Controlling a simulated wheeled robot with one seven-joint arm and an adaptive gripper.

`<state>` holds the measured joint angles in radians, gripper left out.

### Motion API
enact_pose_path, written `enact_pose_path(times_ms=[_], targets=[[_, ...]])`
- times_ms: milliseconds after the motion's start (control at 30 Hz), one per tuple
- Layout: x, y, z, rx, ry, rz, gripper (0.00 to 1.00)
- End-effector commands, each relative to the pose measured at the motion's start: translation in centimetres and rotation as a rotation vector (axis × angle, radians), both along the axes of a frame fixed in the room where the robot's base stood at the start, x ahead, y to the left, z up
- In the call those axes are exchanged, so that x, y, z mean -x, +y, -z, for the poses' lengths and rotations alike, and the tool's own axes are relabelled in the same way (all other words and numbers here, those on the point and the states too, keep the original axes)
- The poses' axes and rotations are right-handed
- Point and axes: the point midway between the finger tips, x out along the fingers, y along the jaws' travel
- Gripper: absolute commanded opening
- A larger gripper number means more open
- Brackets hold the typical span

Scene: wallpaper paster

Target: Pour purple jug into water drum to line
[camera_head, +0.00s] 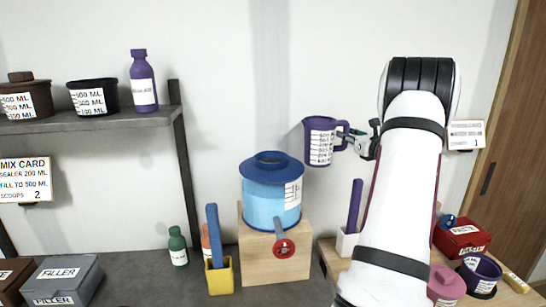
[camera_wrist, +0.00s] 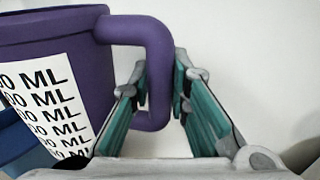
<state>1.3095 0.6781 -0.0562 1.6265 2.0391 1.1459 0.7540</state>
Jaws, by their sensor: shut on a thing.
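The purple jug (camera_head: 320,142) hangs in the air above and to the right of the water drum, nearly upright, with a white scale label on its side. My gripper (camera_head: 352,138) is shut on the jug's handle. In the wrist view, the jug (camera_wrist: 98,95) fills the left side and the gripper fingers (camera_wrist: 160,95) are around its handle. The water drum (camera_head: 262,205) is light blue with a blue funnel-like lid and a scale label on its right side; it stands on a wooden block. The jug's contents are hidden.
A red tap (camera_head: 284,248) sticks out at the drum's front. A yellow holder (camera_head: 219,278) with a blue tool and a green bottle (camera_head: 178,245) stand left of the block. A white holder (camera_head: 346,243) with a purple tool stands right. A shelf (camera_head: 90,122) is at upper left.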

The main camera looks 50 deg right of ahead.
Motion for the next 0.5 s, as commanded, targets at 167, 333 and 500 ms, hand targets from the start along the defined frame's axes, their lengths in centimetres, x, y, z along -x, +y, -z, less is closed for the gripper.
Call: enact_pose_path(times_ms=[167, 333, 500], targets=[[-0.04, 0.00, -0.05, 0.001, -0.001, 0.000, 0.00], [-0.04, 0.00, -0.06, 0.002, 0.000, 0.000, 0.00], [-0.01, 0.01, -0.48, 0.004, -0.001, 0.000, 0.00]])
